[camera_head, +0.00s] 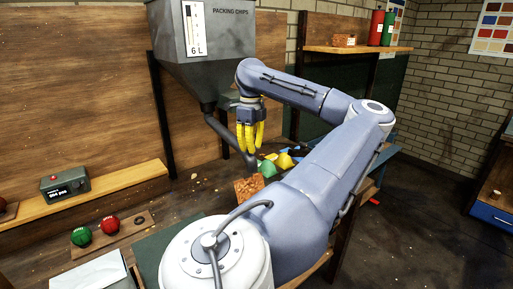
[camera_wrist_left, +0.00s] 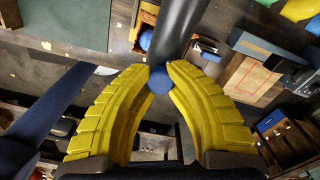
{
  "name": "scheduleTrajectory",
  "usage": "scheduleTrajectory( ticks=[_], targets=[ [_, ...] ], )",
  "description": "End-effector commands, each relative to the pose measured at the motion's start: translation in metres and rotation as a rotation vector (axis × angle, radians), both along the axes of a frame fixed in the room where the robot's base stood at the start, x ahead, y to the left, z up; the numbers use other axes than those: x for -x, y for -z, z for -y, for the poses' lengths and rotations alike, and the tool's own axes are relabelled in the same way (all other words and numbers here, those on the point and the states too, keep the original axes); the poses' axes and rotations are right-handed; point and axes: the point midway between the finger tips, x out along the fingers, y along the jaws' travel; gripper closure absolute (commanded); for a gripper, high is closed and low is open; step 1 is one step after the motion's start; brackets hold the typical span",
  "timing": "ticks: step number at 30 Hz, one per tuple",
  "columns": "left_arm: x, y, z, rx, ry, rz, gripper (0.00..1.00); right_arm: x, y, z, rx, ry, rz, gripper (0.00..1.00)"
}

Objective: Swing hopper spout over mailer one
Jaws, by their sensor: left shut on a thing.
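The grey hopper (camera_head: 208,45), marked PACKING CHIPS, hangs at the top of the head view. Its dark spout (camera_head: 230,137) slants down and right from the hopper's base, ending near an orange-brown block-shaped thing (camera_head: 248,188). My left gripper (camera_head: 250,150), with yellow fingers, is beside the spout. In the left wrist view its fingertips (camera_wrist_left: 160,78) are shut on a blue knob (camera_wrist_left: 160,84) beside the dark spout tube (camera_wrist_left: 180,28). My right gripper is not in view.
A green ball (camera_head: 81,236) and a red ball (camera_head: 110,225) sit on a board at left. A small grey-green box (camera_head: 65,185) stands on the wooden ledge behind. Yellow and green pieces (camera_head: 284,160) lie beyond the spout. A shelf (camera_head: 355,49) holds bottles.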

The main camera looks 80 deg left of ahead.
Motion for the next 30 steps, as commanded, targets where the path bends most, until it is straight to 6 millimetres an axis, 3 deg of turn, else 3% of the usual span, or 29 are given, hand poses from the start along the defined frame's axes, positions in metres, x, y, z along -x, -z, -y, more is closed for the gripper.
scheduleTrajectory(
  ticks=[10,11,19,30],
  targets=[
    [-0.0047,-0.0007,-0.0023,-0.007,0.003,0.010,1.00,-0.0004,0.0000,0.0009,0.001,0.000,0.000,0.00],
    [-0.0048,-0.0008,-0.0024,-0.007,0.003,0.010,0.82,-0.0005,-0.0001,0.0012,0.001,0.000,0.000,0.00],
    [-0.0036,-0.0006,-0.0018,-0.005,0.003,0.007,0.51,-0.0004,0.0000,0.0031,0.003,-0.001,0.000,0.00],
    [-0.0026,-0.0047,-0.0014,-0.005,0.002,0.005,0.50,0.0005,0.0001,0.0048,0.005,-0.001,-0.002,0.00]
  ],
)
